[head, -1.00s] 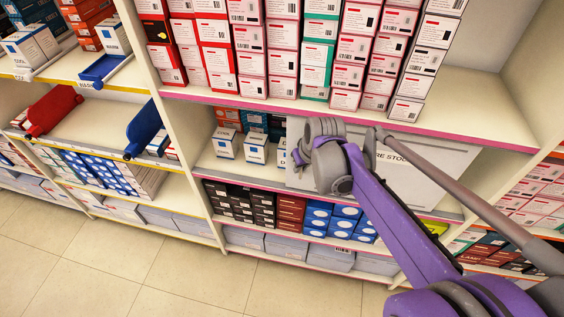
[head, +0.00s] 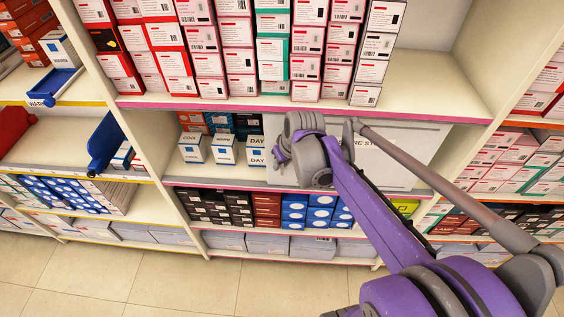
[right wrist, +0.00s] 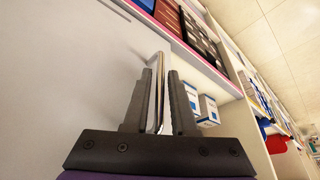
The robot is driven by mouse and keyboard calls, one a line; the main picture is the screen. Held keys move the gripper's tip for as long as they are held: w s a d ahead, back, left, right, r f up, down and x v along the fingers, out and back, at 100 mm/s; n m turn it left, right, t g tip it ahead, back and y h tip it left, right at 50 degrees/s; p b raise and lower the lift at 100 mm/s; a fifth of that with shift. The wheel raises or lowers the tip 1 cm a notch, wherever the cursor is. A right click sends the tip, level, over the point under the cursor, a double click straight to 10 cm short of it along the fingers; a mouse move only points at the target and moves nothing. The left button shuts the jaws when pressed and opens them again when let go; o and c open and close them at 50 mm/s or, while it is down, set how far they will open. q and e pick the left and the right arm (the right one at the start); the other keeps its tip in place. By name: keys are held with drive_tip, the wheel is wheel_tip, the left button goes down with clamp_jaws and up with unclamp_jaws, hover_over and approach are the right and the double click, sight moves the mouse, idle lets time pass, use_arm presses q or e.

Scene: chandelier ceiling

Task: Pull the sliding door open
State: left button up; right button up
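The sliding door (head: 420,140) is a pale grey panel with dark lettering, set in the middle shelf bay in the head view. It also fills the left of the right wrist view (right wrist: 60,75). A thin metal handle (right wrist: 159,62) stands out from it. My left gripper is out of view.
White boxes (head: 225,149) stand in the opening left of the door. Stacked cartons (head: 238,60) fill the shelf above, and dark and blue boxes (head: 320,216) the shelf below. A vertical divider (head: 140,140) bounds the bay at left. The tiled floor (head: 90,275) is clear.

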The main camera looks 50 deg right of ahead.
drive_tip(key=shift+r, duration=0.1)
drive_tip(key=p+v, duration=0.1)
drive_tip(key=v, duration=0.9)
drive_tip(key=shift+r, duration=0.3)
drive_tip(key=shift+s, duration=0.15)
drive_tip(key=s+a+f+n, duration=0.1)
drive_tip(key=s+a+f, duration=0.1)
drive_tip(key=a+f, duration=0.4)
drive_tip(key=s+a+f+n+t+y, duration=0.1)
drive_tip(key=a+f, duration=0.5)
drive_tip(key=a, duration=0.8)
drive_tip(key=shift+s+n, duration=0.6)
drive_tip(key=shift+s, duration=0.15)
drive_tip(key=shift+d, duration=0.1)
